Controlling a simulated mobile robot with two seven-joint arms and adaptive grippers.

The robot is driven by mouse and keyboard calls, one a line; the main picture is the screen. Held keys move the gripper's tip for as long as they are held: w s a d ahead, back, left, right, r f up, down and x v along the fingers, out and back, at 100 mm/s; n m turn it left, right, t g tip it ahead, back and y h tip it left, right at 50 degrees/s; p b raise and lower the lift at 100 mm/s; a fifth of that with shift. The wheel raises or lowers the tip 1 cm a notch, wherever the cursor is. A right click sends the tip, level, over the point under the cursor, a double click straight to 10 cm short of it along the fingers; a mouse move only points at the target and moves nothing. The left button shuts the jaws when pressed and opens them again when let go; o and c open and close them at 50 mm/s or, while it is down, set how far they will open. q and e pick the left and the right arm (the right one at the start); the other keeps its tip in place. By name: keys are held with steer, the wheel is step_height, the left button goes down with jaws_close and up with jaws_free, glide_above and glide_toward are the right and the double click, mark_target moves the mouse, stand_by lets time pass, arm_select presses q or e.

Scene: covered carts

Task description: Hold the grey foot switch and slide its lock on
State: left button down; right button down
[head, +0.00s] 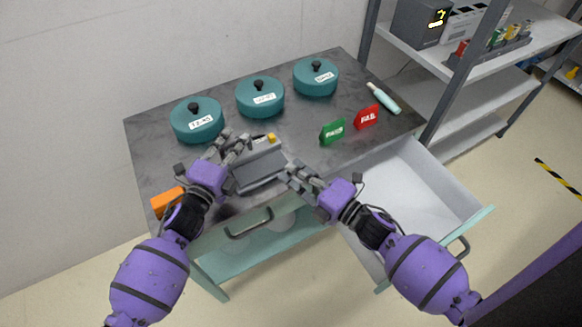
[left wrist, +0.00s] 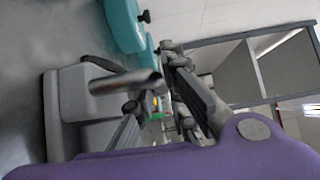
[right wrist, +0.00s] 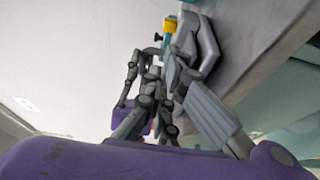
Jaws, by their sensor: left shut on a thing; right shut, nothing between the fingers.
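The grey foot switch (head: 258,168) sits on the dark cart top near its front edge, with a small yellow part (head: 271,138) at its back. My left gripper (head: 233,144) is shut on the switch's back left part. In the left wrist view the grey switch body (left wrist: 70,110) lies beside the fingers. My right gripper (head: 293,172) is shut and empty, at the switch's right front side. In the right wrist view the switch (right wrist: 201,45) and its yellow part (right wrist: 170,24) show beyond the fingers. I cannot tell whether the right fingertips touch it, nor the lock's position.
Several teal lidded pots (head: 259,97) stand along the back. A green sign (head: 333,131), a red sign (head: 367,117) and a teal-handled tool (head: 384,98) are at the right. An orange block (head: 167,201) is at the left front. An open white drawer (head: 415,195) juts out right.

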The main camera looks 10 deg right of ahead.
arm_select(q)
steer(key=shift+s+f, duration=0.1)
steer(key=shift+f, duration=0.1)
steer(key=c, duration=1.7)
jaws_free()
steer(key=shift+d+r, duration=0.1)
